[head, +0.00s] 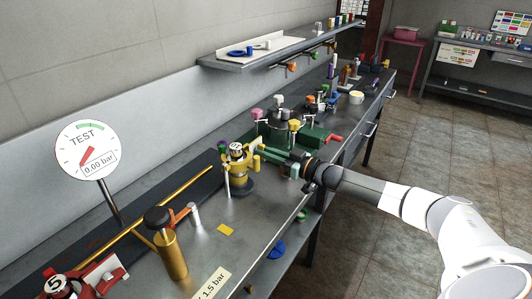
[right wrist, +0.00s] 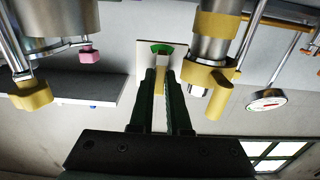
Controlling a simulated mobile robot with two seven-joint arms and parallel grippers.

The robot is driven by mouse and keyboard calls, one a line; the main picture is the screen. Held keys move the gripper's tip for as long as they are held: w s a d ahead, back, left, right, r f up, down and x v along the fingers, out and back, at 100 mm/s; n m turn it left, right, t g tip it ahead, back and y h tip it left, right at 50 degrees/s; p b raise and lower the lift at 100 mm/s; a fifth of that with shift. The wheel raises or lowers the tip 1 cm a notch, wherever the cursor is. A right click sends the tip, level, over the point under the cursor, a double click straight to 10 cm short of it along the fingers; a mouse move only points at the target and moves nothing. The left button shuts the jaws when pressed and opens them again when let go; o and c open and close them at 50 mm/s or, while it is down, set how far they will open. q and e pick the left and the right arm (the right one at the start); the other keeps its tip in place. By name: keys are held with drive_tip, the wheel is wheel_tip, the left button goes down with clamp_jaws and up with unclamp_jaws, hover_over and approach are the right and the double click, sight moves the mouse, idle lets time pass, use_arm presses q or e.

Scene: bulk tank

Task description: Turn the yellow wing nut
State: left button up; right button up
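A yellow fitting with wing-like lobes (head: 241,166) stands on a dark round foot on the bench, with a small white-and-black cap on top. It also shows at the right in the right wrist view (right wrist: 213,82). My right gripper (head: 264,150) reaches in from the right at the fitting's upper right side. In the right wrist view its dark green fingers (right wrist: 160,78) lie close together, with a yellow strip in the narrow gap. I cannot tell whether they touch this strip or it lies behind them. My left gripper is not in view.
A green machine with coloured knobs (head: 276,129) stands just behind my right gripper. A brass cylinder with a black knob (head: 170,252) and a red valve (head: 85,280) are nearer. A TEST dial (head: 88,150) reads 0.00 bar.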

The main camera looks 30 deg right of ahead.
clamp_jaws()
drive_tip(key=shift+n, duration=0.4)
drive_tip(key=n+b, duration=0.1)
drive_tip(key=n, duration=0.4)
drive_tip(key=n+b, duration=0.2)
drive_tip(key=n, duration=0.4)
drive_tip(key=n+b, duration=0.1)
drive_tip(key=n, duration=0.5)
drive_tip(key=shift+a+f+b, duration=0.2)
drive_tip(key=shift+a+b, duration=0.05)
drive_tip(key=shift+b, duration=0.05)
idle(0.4)
